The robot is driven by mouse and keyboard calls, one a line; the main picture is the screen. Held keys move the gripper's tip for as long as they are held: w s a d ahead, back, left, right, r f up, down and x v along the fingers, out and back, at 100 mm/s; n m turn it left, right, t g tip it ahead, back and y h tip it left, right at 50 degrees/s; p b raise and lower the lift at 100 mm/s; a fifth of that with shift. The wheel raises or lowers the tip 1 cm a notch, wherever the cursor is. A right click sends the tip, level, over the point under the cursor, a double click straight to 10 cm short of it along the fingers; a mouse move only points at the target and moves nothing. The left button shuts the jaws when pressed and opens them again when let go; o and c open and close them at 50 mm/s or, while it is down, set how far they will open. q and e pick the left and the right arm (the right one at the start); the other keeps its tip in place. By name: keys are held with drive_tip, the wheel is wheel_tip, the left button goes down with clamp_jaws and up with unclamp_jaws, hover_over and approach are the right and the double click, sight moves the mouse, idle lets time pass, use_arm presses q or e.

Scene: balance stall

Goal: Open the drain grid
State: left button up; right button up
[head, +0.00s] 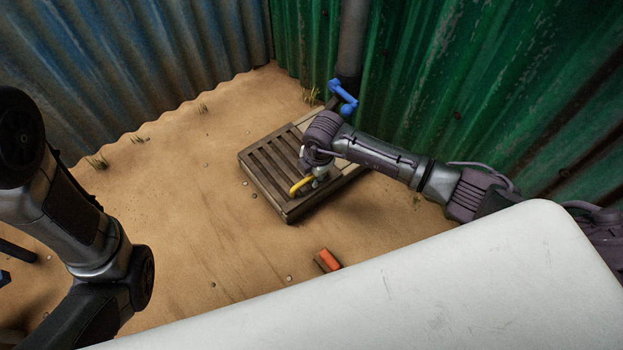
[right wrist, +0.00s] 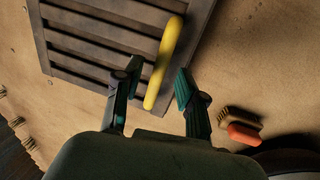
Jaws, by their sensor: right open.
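The drain grid (head: 262,172) is a slatted wooden-looking square in a low frame on the sand. It lies flat and shut as far as I can see. A yellow bar handle (head: 301,186) is on its near right part. My right gripper (head: 319,178) is above the grid at the handle, and my wrist hides part of the grid. In the right wrist view, the open fingers (right wrist: 159,70) are on either side of the yellow handle (right wrist: 163,62), with gaps visible; I cannot tell the depth between them. My left arm shows at the left, its gripper not identifiable.
A blue crank-shaped fitting (head: 343,97) is by a grey pipe (head: 352,40) behind the grid. An orange-topped brush-like block (head: 328,260) lies on the sand nearer me. Blue and green corrugated walls close the back. Sand left of the grid is clear.

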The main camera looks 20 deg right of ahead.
drive_tip(key=shift+w+f, duration=0.1)
drive_tip(key=shift+f, duration=0.25)
clamp_jaws()
